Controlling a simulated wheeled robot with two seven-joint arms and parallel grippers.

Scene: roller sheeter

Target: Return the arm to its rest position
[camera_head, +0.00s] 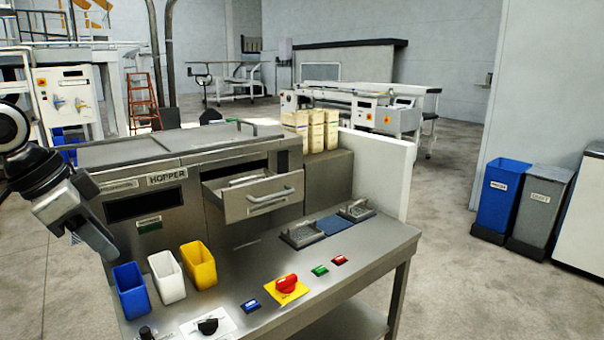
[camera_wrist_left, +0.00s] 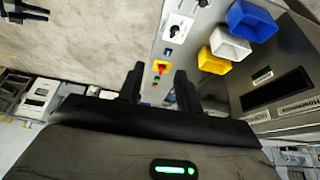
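My left arm comes in at the left edge of the head view. Its gripper (camera_head: 92,244) hangs in the air in front of the left end of the steel hopper machine (camera_head: 168,178), to the left of the bins. In the left wrist view the two dark fingers of the left gripper (camera_wrist_left: 159,88) stand apart with nothing between them, so it is open and empty. My right arm does not show in the head view. A dark pronged shape (camera_wrist_left: 22,12) at the upper left of the left wrist view may be my right gripper; its state is unclear.
Blue (camera_head: 131,290), white (camera_head: 167,277) and yellow (camera_head: 199,266) bins stand on the steel counter (camera_head: 245,280). A red knob (camera_head: 287,284) and coloured buttons lie to their right. A drawer (camera_head: 255,197) sticks out of the machine. Open floor lies right of the counter.

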